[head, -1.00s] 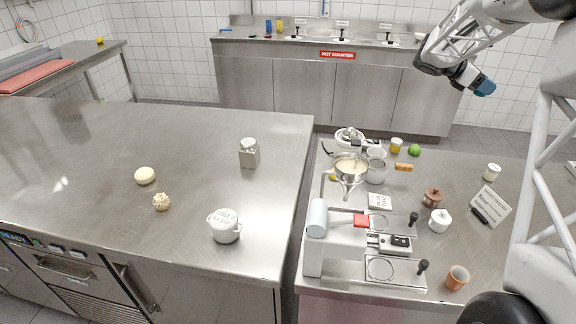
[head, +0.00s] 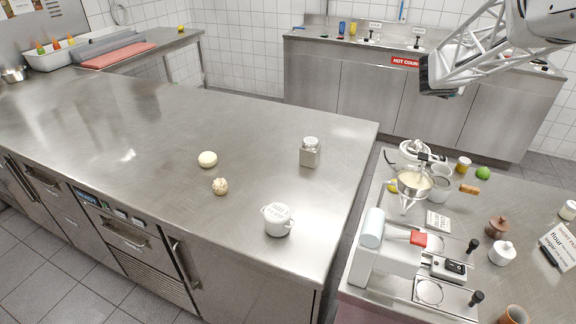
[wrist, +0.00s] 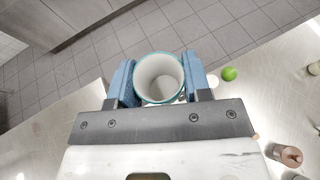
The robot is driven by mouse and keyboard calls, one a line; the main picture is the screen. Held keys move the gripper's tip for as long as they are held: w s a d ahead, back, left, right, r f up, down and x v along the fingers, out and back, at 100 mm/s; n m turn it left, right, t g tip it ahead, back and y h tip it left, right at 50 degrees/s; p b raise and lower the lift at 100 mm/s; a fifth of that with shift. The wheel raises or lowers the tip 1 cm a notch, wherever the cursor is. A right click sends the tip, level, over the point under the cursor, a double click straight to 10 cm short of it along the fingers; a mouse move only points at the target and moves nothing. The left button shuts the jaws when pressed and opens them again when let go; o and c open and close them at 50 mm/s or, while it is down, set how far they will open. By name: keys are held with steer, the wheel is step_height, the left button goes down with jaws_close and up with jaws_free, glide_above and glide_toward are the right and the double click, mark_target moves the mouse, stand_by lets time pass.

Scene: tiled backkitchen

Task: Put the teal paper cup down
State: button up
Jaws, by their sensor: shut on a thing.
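The teal paper cup (wrist: 158,72) shows in the wrist view, seen from above with its pale inside and teal rim. It looks empty. My gripper (wrist: 158,90) is shut on it, with one blue finger on each side of the cup. The grey floor shows beyond the cup, with counter edges at both sides.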

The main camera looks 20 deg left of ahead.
steer(key=shift+s+a+n+g+y, duration=0.15)
steer(key=shift+s+a+n+y, duration=1.75)
steer(key=shift+a, duration=2.45)
steer(key=shift+s+a+n+g+y, duration=0.2)
steer(key=shift+s+a+n+y, duration=1.7)
steer(key=shift+a, duration=2.4)
steer(key=shift+s+a+n+g+y, duration=0.15)
steer(key=shift+s+a+n+y, duration=1.7)
steer(key=shift+a, duration=2.5)
steer(key=s+a+r+n+g+y, duration=0.1)
steer(key=s+a+n+g+y, duration=0.4)
steer(key=s+a, duration=0.6)
steer(key=s+a+r+n+g+y, duration=0.15)
steer(key=s+a+n+g, duration=0.55)
steer(key=s, duration=0.8)
steer(key=shift+m+t+y, duration=0.3)
steer(key=shift+m, duration=0.15)
steer(key=f, duration=2.3)
steer(key=shift+w+a+f, duration=0.3)
steer(key=shift+f, duration=0.05)
steer(key=shift+w+a, duration=0.1)
steer(key=shift+w+a+f, duration=0.25)
steer(key=shift+w+a, duration=1.55)
steer(key=shift+w, duration=0.1)
steer(key=shift+w+a+f, duration=0.2)
steer(key=shift+w+a, duration=1.65)
steer(key=shift+w+a+f, duration=0.25)
steer(key=shift+w+a, duration=1.55)
steer(key=shift+w, duration=0.1)
